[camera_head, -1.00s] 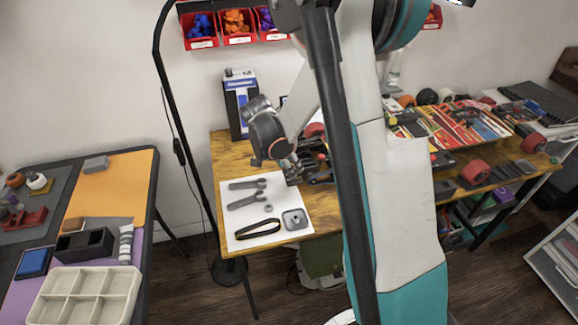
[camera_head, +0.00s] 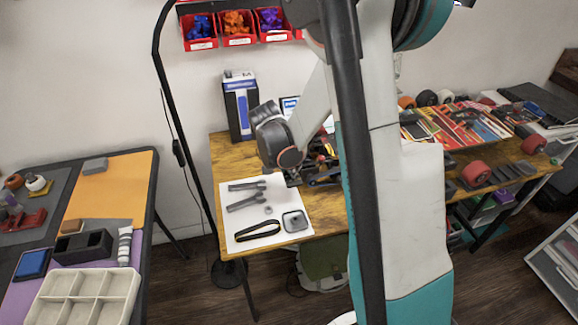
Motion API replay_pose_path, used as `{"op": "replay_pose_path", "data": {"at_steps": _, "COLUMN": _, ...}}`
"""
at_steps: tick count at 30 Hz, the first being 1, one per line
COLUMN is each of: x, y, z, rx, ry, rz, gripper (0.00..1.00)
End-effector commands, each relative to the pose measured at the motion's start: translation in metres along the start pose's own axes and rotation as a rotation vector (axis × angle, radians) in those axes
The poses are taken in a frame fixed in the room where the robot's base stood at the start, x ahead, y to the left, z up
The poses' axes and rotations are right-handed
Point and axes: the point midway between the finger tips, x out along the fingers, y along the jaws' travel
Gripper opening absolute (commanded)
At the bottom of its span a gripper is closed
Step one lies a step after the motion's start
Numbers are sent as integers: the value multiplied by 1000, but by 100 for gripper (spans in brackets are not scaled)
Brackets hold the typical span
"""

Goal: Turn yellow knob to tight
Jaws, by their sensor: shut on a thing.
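My gripper (camera_head: 292,178) is low over the back of the wooden table (camera_head: 330,222), at the dark parts right of the white sheet. My grey wrist covers most of it. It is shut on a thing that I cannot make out. I cannot pick out the yellow knob; that spot is largely hidden by my wrist and arm. A dark vise-like or clamp-like tool (camera_head: 325,178) shows just right of the gripper.
A blue-white box (camera_head: 240,108) stands behind. A black lamp pole (camera_head: 190,160) rises at the left. Wheels and tools crowd the right.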

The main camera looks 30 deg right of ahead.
Motion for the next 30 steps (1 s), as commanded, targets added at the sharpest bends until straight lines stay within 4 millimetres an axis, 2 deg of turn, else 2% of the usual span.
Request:
{"op": "replay_pose_path", "data": {"at_steps": 6, "x": 0, "y": 1, "z": 0, "rx": -100, "ry": 0, "rz": -41, "gripper": 0}}
{"op": "replay_pose_path", "data": {"at_steps": 15, "x": 0, "y": 1, "z": 0, "rx": -109, "ry": 0, "rz": -44, "gripper": 0}}
{"op": "replay_pose_path", "data": {"at_steps": 16, "x": 0, "y": 1, "z": 0, "rx": -108, "ry": 0, "rz": -44, "gripper": 25}}
{"op": "replay_pose_path", "data": {"at_steps": 18, "x": 0, "y": 1, "z": 0, "rx": -108, "ry": 0, "rz": -44, "gripper": 40}}
{"op": "replay_pose_path", "data": {"at_steps": 30, "x": -2, "y": 1, "z": 0, "rx": -108, "ry": 0, "rz": -44, "gripper": 42}}
